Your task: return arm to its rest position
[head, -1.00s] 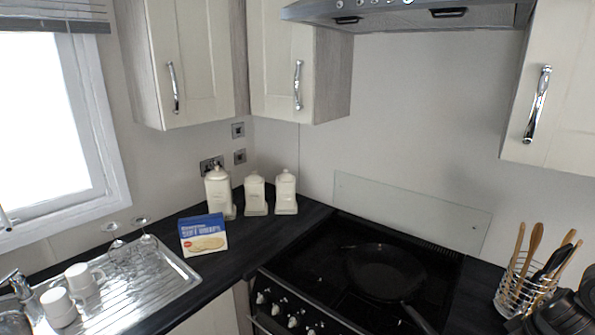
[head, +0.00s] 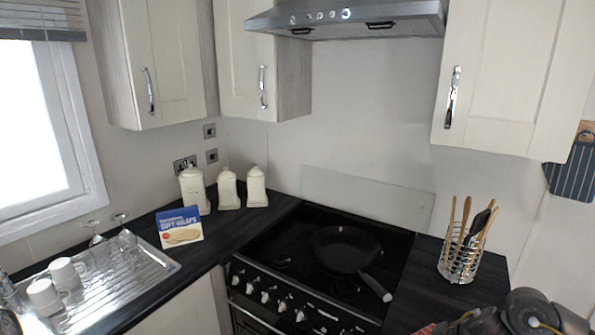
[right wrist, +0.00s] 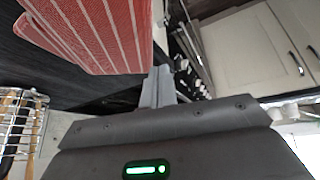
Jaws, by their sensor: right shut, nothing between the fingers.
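My right gripper (right wrist: 158,88) shows in the right wrist view with its two grey fingers together and nothing between them. A red cloth with white stripes (right wrist: 95,30) is close beyond the fingertips, at the upper left of that view. In the head view, grey and black links of my right arm show at the bottom right corner, over the counter's right end. The right gripper itself cannot be made out there. My left arm and left gripper are in neither view.
A wire utensil holder (head: 461,262) stands on the counter near my right arm. A frying pan (head: 345,248) sits on the black hob (head: 288,238). Canisters (head: 228,188), a wraps box (head: 180,228) and a drainer (head: 115,283) are left. Cabinets (head: 510,75) and a hood (head: 345,22) hang above.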

